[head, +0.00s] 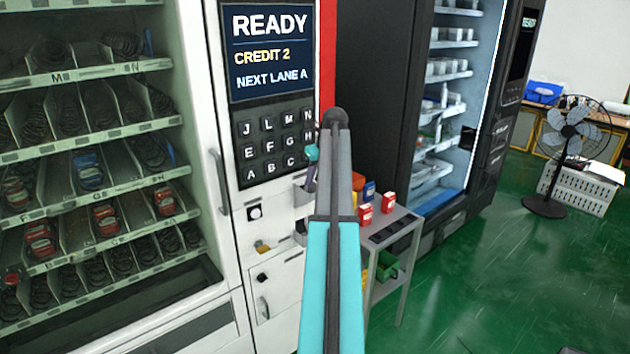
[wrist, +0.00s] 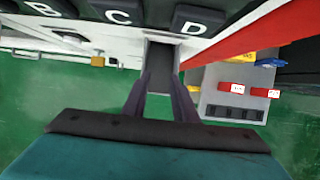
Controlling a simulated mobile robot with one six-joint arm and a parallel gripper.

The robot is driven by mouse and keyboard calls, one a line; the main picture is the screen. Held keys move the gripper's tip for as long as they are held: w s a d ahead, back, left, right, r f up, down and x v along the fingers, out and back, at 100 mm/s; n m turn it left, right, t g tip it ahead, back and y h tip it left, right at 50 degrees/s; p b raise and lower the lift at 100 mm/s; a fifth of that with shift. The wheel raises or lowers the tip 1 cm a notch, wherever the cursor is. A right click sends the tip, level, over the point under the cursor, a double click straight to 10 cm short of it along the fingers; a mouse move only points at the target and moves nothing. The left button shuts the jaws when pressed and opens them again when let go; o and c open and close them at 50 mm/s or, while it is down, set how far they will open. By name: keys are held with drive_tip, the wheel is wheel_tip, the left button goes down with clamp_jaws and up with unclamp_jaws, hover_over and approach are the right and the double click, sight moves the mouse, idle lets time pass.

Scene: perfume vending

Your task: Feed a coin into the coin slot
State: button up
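The vending machine's white front panel (head: 225,25) has a screen (head: 270,52) reading READY, CREDIT 2, NEXT LANE A, with a letter keypad (head: 275,147) below it. Under the keypad is a small white plate with a dark round fitting (head: 255,212). I cannot tell whether it is the coin slot. My gripper (wrist: 161,76) points down in front of the panel, just below keys C and D. Its two dark fingers are apart, and I see no coin between them. A grey open-topped holder (wrist: 161,56) on the panel shows beyond the fingertips. My arm hides part of the panel's right side.
A small grey stand (head: 395,228) with red, blue and yellow boxes is right of the panel. A brass-coloured piece (head: 262,246) sits low on the panel. A second dark machine (head: 380,110) stands behind. Green floor (head: 500,280) is open at right, with a fan (head: 570,135) farther back.

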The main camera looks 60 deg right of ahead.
drive_tip(key=b+v, duration=0.3)
drive_tip(key=v, duration=1)
drive_tip(key=shift+s+f, duration=0.15)
idle(1.4)
